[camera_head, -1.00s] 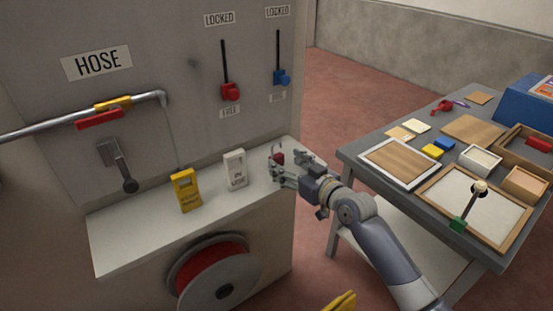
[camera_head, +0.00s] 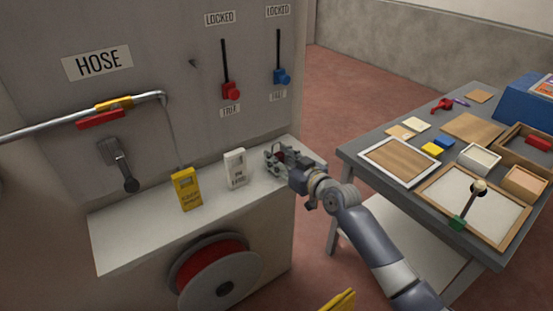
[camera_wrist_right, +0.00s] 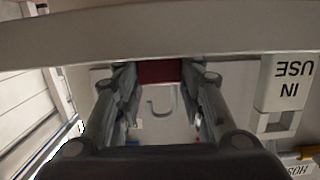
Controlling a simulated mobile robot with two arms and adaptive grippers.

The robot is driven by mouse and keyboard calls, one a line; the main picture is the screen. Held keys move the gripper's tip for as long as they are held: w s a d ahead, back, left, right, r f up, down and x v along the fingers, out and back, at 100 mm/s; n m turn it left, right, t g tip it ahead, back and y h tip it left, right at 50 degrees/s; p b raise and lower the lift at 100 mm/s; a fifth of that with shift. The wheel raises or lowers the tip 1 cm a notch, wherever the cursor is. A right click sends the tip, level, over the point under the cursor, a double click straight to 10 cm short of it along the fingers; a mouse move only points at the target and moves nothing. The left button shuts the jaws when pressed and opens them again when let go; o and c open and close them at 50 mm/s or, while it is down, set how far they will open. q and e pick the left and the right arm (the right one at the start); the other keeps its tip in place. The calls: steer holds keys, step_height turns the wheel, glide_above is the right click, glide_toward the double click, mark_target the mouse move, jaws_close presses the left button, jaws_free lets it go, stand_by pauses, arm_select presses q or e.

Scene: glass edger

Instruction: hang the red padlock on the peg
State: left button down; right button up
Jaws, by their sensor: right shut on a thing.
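The red padlock (camera_head: 281,156) is at the right end of the white ledge, mostly hidden by my right gripper (camera_head: 277,158). In the right wrist view its red body (camera_wrist_right: 160,72) sits between the two fingers, with a grey hook-like shackle (camera_wrist_right: 162,106) beside it. My right gripper is shut on the padlock; I cannot tell whether the padlock still touches the ledge. A small dark spot (camera_head: 193,63) on the grey panel, left of the red lever, may be the peg; it is too small to be sure. My left gripper is not in view.
A white IN USE block (camera_head: 236,169) and a yellow block (camera_head: 187,189) stand on the ledge (camera_head: 130,235), left of the gripper. Red (camera_head: 231,91) and blue (camera_head: 280,77) levers are on the panel above. A cluttered table (camera_head: 348,155) stands at right.

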steer(key=shift+r, duration=0.45)
step_height(320, 180, up, 2)
steer(key=shift+r+b, duration=0.25)
steer(key=shift+b, duration=0.05)
steer(key=s+a+r+b, duration=0.1)
steer(key=s+a, duration=0.2)
steer(key=s, duration=1.2)
steer(key=shift+s+r, duration=0.35)
